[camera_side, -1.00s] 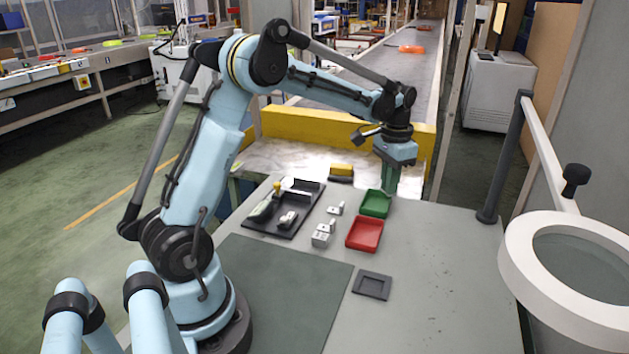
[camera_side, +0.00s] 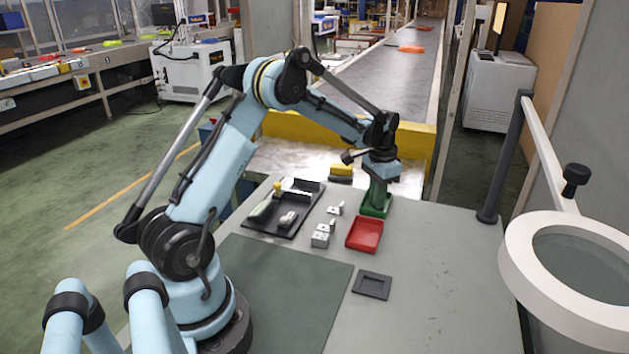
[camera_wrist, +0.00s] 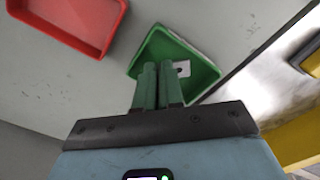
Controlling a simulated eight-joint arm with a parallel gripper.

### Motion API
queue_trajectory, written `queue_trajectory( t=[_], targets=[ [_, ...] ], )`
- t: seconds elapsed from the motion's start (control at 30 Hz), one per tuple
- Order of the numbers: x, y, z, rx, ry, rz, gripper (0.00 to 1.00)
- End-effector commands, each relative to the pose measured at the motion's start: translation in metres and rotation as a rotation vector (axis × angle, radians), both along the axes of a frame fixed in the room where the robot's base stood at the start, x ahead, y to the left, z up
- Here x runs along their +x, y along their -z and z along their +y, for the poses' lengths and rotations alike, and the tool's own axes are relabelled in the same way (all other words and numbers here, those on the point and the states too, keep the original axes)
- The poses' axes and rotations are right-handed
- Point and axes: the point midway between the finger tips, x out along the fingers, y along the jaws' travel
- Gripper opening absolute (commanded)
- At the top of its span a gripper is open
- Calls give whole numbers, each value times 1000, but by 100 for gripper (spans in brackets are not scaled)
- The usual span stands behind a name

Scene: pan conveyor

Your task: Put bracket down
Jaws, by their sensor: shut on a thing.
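My gripper (camera_side: 376,203), with green fingers, points down into the green tray (camera_side: 388,212) in the side view. In the wrist view, the fingers of my gripper (camera_wrist: 158,67) are close together over the green tray (camera_wrist: 205,77). They are shut on a light metal bracket (camera_wrist: 182,68), whose flat end with a dark hole sticks out to the right of the fingertips. The rest of the bracket is hidden behind the fingers. It is inside the tray's outline, low near the floor; I cannot tell whether it touches.
A red tray (camera_side: 364,235) stands just in front of the green one. Several metal parts (camera_side: 321,237) lie to the left, beside a black tray (camera_side: 280,222) with parts. A dark square frame (camera_side: 372,286) lies nearer. A yellow-topped block (camera_side: 341,171) stands behind. The right tabletop is clear.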

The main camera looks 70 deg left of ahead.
Motion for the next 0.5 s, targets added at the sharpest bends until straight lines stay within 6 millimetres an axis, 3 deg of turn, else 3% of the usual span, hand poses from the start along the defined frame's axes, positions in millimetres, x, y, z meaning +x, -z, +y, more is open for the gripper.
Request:
queue_trajectory(
  t=[0.13, 0.2, 0.5],
  targets=[
    [0, 4, 0, 0, 0, 0, 0],
    [0, 3, 0, 0, 0, 0, 18],
    [0, 2, 0, 0, 0, 0, 18]
  ],
)
